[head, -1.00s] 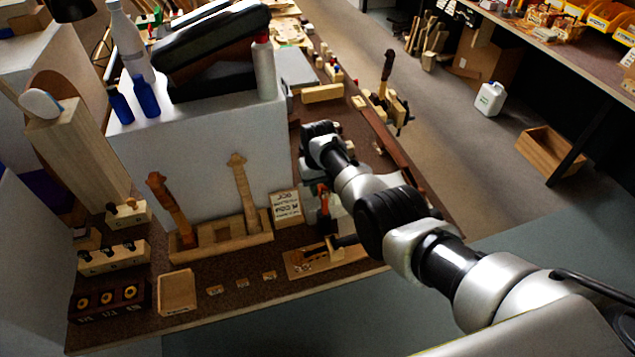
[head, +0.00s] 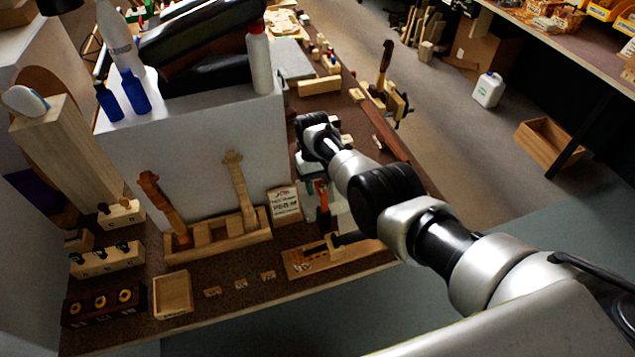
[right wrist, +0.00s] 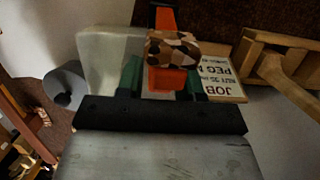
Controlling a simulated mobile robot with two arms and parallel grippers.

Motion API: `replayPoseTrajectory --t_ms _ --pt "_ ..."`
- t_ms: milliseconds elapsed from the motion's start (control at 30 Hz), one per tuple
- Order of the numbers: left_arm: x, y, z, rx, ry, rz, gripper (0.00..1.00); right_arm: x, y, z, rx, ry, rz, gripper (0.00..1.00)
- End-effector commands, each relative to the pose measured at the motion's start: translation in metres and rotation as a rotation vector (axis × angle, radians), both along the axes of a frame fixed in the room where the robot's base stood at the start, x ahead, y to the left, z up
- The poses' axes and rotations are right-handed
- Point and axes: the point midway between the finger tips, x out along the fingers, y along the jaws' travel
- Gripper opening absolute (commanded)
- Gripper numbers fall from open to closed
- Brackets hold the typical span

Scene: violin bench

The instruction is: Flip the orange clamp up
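The orange clamp (head: 321,188) is on the bench beneath my right arm in the head view, with a dark lower part. In the right wrist view the orange clamp (right wrist: 163,79) is straight ahead, with a brown-and-cream patterned piece across it. My right gripper (right wrist: 161,77) has its dark green fingers on either side of the orange part. Whether they press on it or leave a small gap I cannot tell. In the head view the right gripper (head: 312,172) is partly hidden by my arm. My left gripper is not in view.
A printed card (head: 284,205) stands left of the clamp, beside a wooden rack (head: 220,238) with violin necks. A wooden jig (head: 318,258) lies in front. A white block (head: 205,150) carrying bottles rises at the left.

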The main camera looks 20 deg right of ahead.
Motion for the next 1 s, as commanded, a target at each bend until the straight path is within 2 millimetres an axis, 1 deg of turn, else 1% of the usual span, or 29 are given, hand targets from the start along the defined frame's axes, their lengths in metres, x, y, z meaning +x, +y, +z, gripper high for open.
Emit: replayPoseTrajectory --t_ms 33,67,333,433,533,600,800,900,1000 --pt "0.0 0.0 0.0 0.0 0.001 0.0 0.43 0.001 0.0 0.001 0.0 -0.002 0.0 0.45" --pt "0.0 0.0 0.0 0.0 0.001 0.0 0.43 0.001 0.0 0.001 0.0 -0.002 0.0 0.49" --pt "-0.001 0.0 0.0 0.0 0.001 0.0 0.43 0.002 0.0 0.003 0.0 -0.005 0.0 0.49" --pt "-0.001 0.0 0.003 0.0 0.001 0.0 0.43 0.004 0.0 0.009 0.0 -0.008 0.0 0.49" --pt "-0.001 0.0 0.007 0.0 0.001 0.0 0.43 0.007 0.0 0.024 0.0 -0.009 0.0 0.49" --pt "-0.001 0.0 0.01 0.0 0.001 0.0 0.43 0.01 0.0 0.038 0.0 -0.009 0.0 0.49" --pt "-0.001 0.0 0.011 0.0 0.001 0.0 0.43 0.019 0.001 0.075 0.0 -0.008 0.001 0.49" --pt "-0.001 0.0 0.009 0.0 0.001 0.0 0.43 0.023 0.001 0.09 0.0 -0.007 0.0 0.49" --pt "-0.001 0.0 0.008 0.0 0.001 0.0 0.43 0.025 0.001 0.1 0.0 -0.006 0.0 0.49"
